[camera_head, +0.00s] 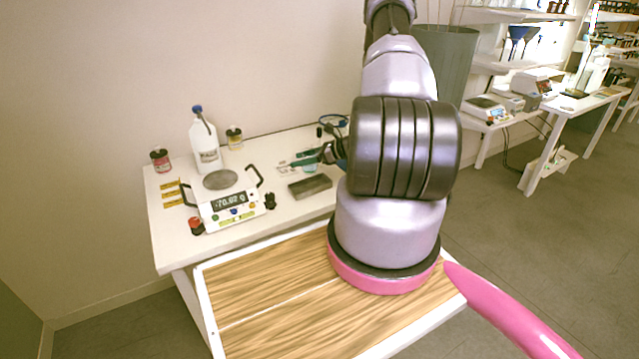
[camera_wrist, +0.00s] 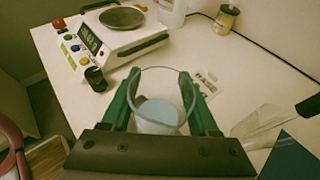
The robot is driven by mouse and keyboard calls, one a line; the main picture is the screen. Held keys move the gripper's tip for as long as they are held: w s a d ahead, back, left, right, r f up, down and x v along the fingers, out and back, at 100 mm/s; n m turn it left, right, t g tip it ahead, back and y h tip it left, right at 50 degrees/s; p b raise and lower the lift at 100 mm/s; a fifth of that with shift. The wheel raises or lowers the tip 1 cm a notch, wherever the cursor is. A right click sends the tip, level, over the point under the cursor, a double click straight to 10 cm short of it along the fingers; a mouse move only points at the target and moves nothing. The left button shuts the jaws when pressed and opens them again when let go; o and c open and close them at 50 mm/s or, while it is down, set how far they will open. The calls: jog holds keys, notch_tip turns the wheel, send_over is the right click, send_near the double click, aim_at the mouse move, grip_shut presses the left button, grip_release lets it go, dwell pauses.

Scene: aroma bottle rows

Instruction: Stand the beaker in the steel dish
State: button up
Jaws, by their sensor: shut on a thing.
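A clear glass beaker (camera_wrist: 160,100) with a pale blue-grey bottom stands between the green fingers of my gripper (camera_wrist: 162,98), which is shut on it. In the head view my gripper (camera_head: 322,155) is over the white table, right of the scale; my arm hides part of it. A grey rectangular shallow piece (camera_head: 310,187) lies on the table in front of the gripper. A round grey metal plate (camera_head: 220,179) sits on the scale, also seen in the wrist view (camera_wrist: 122,17). I cannot tell which of these is the steel dish. The beaker's base is unclear.
The white scale (camera_head: 232,207) has black handles and a lit display. Clear glassware (camera_wrist: 258,124) lies right of the beaker.

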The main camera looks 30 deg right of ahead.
notch_tip(320, 180, down, 3)
jog(key=shift+d+f, duration=0.15)
jog(key=shift+f, duration=2)
jog(key=shift+f, duration=0.1)
jog(key=o, duration=1.4)
